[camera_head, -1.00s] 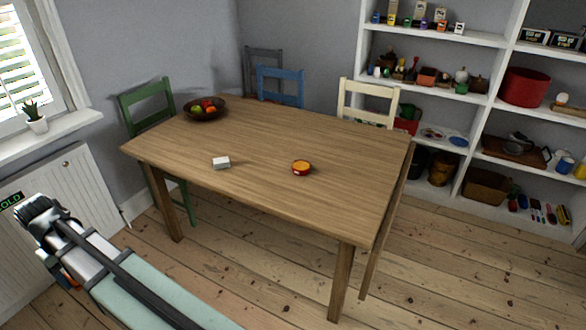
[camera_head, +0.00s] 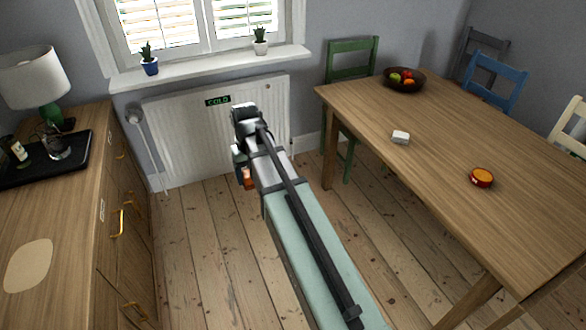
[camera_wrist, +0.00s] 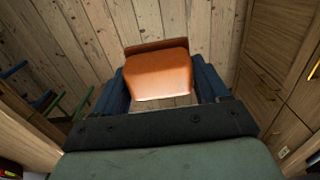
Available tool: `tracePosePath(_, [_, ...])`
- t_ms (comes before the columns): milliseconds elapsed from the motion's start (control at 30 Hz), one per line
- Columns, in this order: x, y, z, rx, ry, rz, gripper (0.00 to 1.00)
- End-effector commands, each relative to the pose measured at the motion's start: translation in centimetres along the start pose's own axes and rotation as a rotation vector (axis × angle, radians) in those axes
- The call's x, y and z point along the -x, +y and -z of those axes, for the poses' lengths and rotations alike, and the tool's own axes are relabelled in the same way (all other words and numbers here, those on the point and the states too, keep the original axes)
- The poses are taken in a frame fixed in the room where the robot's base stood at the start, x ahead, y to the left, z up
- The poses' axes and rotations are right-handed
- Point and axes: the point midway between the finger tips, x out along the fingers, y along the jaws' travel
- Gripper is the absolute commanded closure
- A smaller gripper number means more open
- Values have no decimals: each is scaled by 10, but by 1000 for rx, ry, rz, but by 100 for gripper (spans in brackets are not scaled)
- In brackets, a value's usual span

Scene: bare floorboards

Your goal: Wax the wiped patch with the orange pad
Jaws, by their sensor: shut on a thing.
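My gripper (camera_wrist: 162,93) is shut on the orange pad (camera_wrist: 158,70), which sits between the two dark blue fingers in the wrist view. In the head view only a small orange bit of the pad (camera_head: 248,179) shows beside my gripper (camera_head: 243,172). The pad is in the air over the floor, between the sideboard and the table. A pale rounded patch (camera_head: 29,265) lies on the wooden sideboard top (camera_head: 75,215) at the lower left. A small round tin (camera_head: 482,177), red with an orange-yellow top, stands on the table.
A white block (camera_head: 400,137) and a fruit bowl (camera_head: 404,80) are on the table (camera_head: 440,120). A black tray (camera_head: 45,160) with glassware and a lamp (camera_head: 38,85) occupy the sideboard's far end. A radiator (camera_head: 215,125) stands under the window. The sideboard around the patch is clear.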

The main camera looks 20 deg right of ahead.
Motion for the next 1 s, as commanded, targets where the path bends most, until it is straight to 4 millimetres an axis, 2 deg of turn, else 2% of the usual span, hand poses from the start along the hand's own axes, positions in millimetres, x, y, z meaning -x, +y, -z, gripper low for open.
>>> tracePosePath(433, [0,0,0,-1,0,0,50])
tracePosePath(567, [0,8,0,-13,0,0,50])
tracePosePath(667, [0,24,0,-39,0,0,50])
tracePosePath(767, [0,48,-2,-78,0,0,50])
tracePosePath(1000, [-2,118,-11,-192,-3,0,50])
